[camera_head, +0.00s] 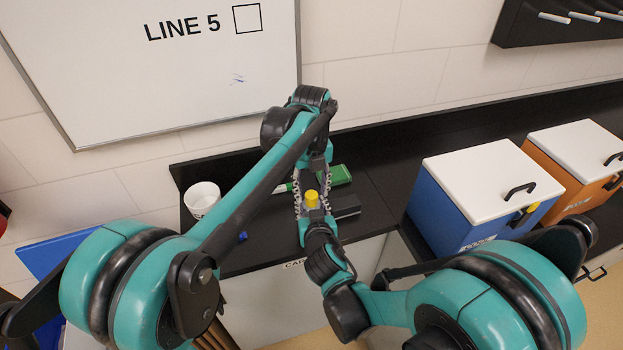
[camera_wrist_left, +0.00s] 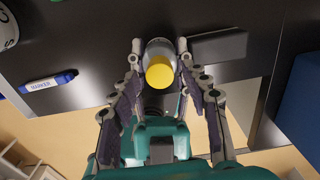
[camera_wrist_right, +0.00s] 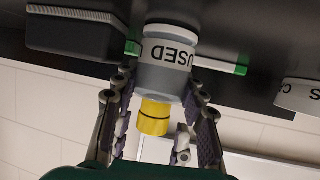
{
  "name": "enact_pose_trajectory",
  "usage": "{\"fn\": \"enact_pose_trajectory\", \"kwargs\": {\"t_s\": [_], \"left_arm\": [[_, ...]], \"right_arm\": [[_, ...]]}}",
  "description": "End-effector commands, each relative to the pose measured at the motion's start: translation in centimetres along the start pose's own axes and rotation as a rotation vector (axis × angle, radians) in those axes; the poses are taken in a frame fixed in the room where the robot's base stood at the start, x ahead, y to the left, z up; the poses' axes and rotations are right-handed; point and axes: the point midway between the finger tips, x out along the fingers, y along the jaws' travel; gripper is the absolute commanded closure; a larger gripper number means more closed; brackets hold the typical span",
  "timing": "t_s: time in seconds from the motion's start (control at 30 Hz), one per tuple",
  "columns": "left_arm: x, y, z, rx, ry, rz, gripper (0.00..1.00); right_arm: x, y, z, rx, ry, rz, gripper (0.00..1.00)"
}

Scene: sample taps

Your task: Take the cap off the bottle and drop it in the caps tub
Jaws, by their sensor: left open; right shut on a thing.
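The bottle (camera_wrist_right: 167,72) is grey with a white label reading "USED" and stands upright at the counter; whether its base touches is unclear. Its yellow cap (camera_head: 312,198) sits on top; it also shows in the left wrist view (camera_wrist_left: 160,72). My right gripper (camera_wrist_right: 158,84) is shut on the bottle's body, below the cap. My left gripper (camera_head: 311,186) is open, its fingers on either side of the cap, apart from it as far as I can see. The white caps tub (camera_head: 202,199) stands on the counter at left, its lettering partly visible in the right wrist view (camera_wrist_right: 300,94).
A black block (camera_head: 346,206) lies just right of the bottle, with a green item (camera_head: 339,175) behind. A blue and white marker (camera_wrist_left: 48,83) lies left. A blue box (camera_head: 470,195) and an orange box (camera_head: 585,165), both white-lidded, stand right. A whiteboard (camera_head: 150,75) hangs behind.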

Motion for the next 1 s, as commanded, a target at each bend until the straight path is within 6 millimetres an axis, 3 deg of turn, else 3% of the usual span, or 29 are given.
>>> {"fn": "enact_pose_trajectory", "kwargs": {"t_s": [0.37,0.53,0.8,1.0], "left_arm": [[0.64,0.0,0.0,-0.001,0.0,0.0,0.56],[0.62,0.0,0.0,-0.001,0.0,0.0,1.0],[0.61,-0.01,0.0,-0.04,0.0,0.0,1.0],[0.58,-0.01,0.0,-0.406,0.0,0.0,1.0]], "right_arm": [[0.0,0.01,0.0,0.0,0.0,0.0,1.0],[0.0,0.0,0.0,0.0,0.0,0.0,1.0],[0.0,-0.01,0.0,0.0,0.0,0.0,1.0],[0.0,-0.01,0.0,0.0,0.0,0.0,1.0]]}}
